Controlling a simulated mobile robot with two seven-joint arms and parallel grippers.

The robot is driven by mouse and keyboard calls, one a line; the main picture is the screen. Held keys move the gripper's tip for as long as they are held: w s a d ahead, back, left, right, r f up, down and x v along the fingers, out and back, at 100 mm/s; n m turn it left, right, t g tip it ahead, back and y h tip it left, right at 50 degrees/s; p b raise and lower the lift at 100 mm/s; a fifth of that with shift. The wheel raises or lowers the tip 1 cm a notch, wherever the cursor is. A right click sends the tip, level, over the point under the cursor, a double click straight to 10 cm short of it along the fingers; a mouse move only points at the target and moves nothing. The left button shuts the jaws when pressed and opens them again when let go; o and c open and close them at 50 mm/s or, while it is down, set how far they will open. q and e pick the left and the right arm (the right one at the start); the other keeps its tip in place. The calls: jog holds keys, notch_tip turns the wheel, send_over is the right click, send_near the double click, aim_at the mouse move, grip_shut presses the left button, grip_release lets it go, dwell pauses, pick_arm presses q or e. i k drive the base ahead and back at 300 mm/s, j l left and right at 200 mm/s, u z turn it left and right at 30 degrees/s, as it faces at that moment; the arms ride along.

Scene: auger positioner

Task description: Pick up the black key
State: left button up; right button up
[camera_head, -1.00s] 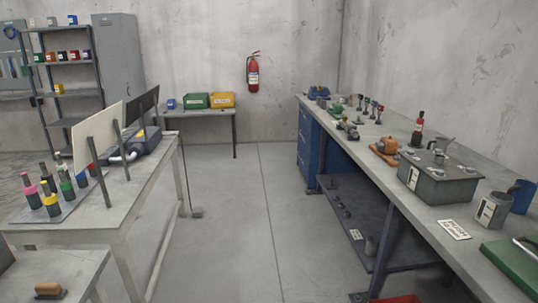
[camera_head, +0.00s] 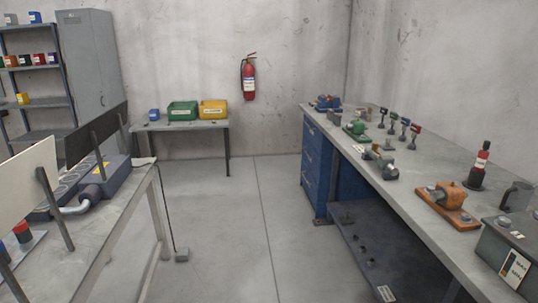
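Several small upright key-like pieces stand in a row on the long right workbench (camera_head: 432,222). The farthest piece (camera_head: 382,116) looks dark, possibly black. Beside it are a green-topped piece (camera_head: 393,119), another dark greenish piece (camera_head: 404,126) and a red-topped piece (camera_head: 415,134). They are too small for me to tell for sure which one is the black key. Neither of my grippers is in view.
An open floor aisle (camera_head: 225,230) runs between the right workbench and the left table (camera_head: 112,235). A small back table (camera_head: 215,126) holds a green bin (camera_head: 182,111) and a yellow bin (camera_head: 213,110). A fire extinguisher (camera_head: 248,80) hangs on the wall.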

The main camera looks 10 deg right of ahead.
aim_at(384, 111)
jog(key=i+z, duration=0.15)
jog(key=i, duration=0.65)
jog(key=i+j+z, duration=0.2)
jog(key=i, duration=0.6)
jog(key=i+z, duration=0.4)
jog(key=i+j+z, duration=0.2)
jog(key=i+z, duration=0.15)
jog(key=i+j+z, duration=0.4)
jog(key=i+l, duration=0.05)
